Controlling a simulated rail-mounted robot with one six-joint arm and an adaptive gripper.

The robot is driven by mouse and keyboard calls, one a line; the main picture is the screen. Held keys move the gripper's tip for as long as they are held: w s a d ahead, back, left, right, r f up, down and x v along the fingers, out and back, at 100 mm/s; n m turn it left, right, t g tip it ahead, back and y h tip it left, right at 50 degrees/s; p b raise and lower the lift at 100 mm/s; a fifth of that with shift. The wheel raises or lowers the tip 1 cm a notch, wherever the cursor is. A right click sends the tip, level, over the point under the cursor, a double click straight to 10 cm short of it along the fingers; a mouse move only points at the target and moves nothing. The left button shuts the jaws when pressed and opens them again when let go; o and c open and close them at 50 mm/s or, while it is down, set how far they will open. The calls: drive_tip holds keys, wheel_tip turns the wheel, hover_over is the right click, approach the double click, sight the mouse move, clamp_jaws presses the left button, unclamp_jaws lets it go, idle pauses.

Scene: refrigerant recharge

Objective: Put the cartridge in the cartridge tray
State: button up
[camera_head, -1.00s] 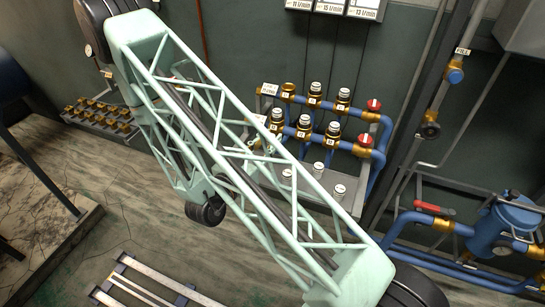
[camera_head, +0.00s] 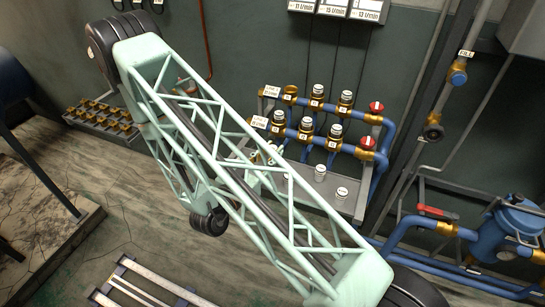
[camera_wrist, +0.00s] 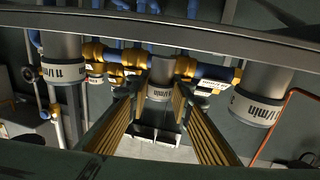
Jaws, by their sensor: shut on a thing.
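In the wrist view my gripper (camera_wrist: 156,98) has its ridged fingers closed on a grey cylindrical cartridge (camera_wrist: 160,78) with a white band, between the fingertips. In the head view my pale green truss arm covers much of the middle, and the hold cannot be made out there. A grey shelf-like tray (camera_head: 352,208) lies below the blue pipe manifold (camera_head: 330,146). White-capped cartridges stand on it, one at the back (camera_head: 320,172) and one nearer the right end (camera_head: 342,193). Its left part is hidden behind the arm.
White-capped cartridges sit in brass fittings of the manifold, with red knobs (camera_head: 367,142) at its right. In the wrist view, large banded cylinders flank my gripper at left (camera_wrist: 63,72) and right (camera_wrist: 258,102). A rack of brass parts (camera_head: 103,118) stands at the left wall.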

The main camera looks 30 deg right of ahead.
drive_tip(key=shift+f, duration=1.4)
drive_tip(key=shift+f+b, duration=0.15)
drive_tip(key=shift+b, duration=0.2)
drive_tip(key=o, duration=0.6)
drive_tip(key=shift+o, duration=0.2)
drive_tip(key=shift+r, duration=0.2)
drive_tip(key=p+v, duration=0.1)
drive_tip(key=v, duration=1.1)
drive_tip(key=shift+p, duration=0.3)
drive_tip(key=shift+s, duration=0.1)
drive_tip(key=shift+r, duration=0.1)
wheel_tip(320, 180, up, 7)
drive_tip(key=p, duration=0.3)
drive_tip(key=shift+p, duration=0.3)
